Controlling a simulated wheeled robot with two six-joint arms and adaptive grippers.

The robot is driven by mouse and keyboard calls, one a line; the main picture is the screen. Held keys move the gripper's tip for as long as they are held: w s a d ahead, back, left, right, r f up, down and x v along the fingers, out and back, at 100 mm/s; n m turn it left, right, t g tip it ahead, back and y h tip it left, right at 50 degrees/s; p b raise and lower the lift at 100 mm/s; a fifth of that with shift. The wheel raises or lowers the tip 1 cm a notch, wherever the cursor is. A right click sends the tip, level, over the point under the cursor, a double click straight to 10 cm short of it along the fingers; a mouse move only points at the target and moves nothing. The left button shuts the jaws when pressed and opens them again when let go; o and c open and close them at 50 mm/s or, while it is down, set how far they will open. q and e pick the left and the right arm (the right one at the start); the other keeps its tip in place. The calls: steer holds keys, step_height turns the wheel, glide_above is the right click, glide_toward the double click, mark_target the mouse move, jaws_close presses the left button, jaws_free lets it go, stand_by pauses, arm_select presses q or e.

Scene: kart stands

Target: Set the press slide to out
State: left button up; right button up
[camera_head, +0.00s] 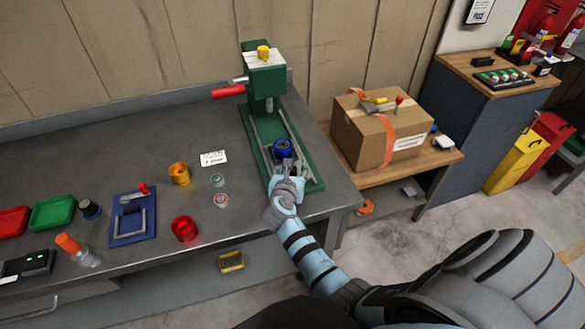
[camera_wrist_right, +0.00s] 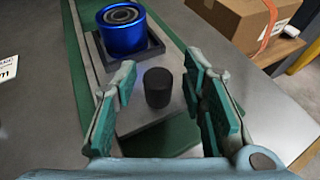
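The green press (camera_head: 265,85) stands at the back of the bench, with a red-handled lever (camera_head: 228,91) on its left side. Its grey slide (camera_wrist_right: 140,118) lies on the green base and carries a dark square nest. A blue cylinder (camera_head: 283,148) sits upright in the nest, in front of the press head; it also shows in the right wrist view (camera_wrist_right: 121,30). A black knob (camera_wrist_right: 157,88) stands on the slide's near end. My right gripper (camera_wrist_right: 162,90) is open, its fingers on either side of the knob with gaps visible. My left gripper is out of view.
On the bench left of the press are an orange ring part (camera_head: 180,173), a red ring part (camera_head: 185,228), a blue fixture (camera_head: 132,218) and red and green trays (camera_head: 52,212). A cardboard box (camera_head: 380,128) stands on a lower table to the right.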

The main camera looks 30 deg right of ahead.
steer(key=shift+r, duration=0.1)
step_height(320, 180, up, 10)
steer(key=shift+s, duration=0.1)
stand_by(0.3)
